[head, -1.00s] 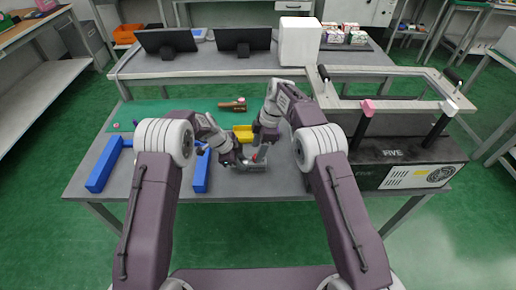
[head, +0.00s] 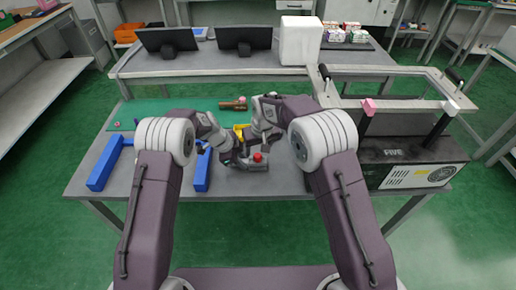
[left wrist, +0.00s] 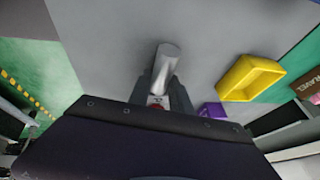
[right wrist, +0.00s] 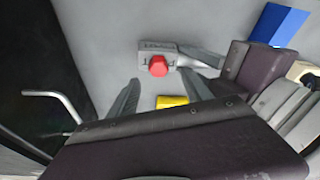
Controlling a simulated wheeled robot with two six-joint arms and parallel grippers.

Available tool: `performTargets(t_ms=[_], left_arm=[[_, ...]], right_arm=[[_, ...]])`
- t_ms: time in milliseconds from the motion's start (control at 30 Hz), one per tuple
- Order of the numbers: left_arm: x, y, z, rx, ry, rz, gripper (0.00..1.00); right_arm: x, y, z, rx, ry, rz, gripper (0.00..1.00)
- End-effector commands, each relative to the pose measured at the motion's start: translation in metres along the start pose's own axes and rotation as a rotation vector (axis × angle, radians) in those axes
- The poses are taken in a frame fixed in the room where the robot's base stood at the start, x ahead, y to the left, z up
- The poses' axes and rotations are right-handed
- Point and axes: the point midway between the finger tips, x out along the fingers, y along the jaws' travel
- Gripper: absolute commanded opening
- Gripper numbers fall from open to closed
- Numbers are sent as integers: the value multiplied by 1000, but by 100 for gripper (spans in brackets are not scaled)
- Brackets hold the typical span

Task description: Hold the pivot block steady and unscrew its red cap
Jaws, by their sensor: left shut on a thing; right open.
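The grey pivot block (right wrist: 155,50) lies on the table with its red cap (right wrist: 158,66) on top. The red cap also shows in the head view (head: 258,157). My left gripper (head: 240,161) is shut on the block from the left side. In the left wrist view, its fingers (left wrist: 166,88) close around the grey body, and only a bit of red shows between them. My right gripper (right wrist: 161,78) is open and empty. Its fingers point toward the block, with the cap beyond the fingertips and apart from them.
A yellow tray (left wrist: 250,77) stands behind the block. Blue bars (head: 105,165) lie at the table's left. A black machine (head: 410,160) stands at the right. Bare grey table lies in front of the block.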

Motion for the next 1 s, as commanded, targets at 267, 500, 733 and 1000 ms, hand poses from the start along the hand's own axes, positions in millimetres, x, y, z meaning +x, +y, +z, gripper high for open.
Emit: performTargets(t_ms=[267,500,733,1000], left_arm=[[0,0,0,0,0,0,0],[0,0,0,0,0,0,0],[0,0,0,0,0,0,0],[0,0,0,0,0,0,0]], right_arm=[[8,0,2,-1,-2,0,58],[22,0,6,-1,-2,-1,58],[30,0,8,-1,-1,-1,58],[29,0,8,-1,-1,-1,16]])
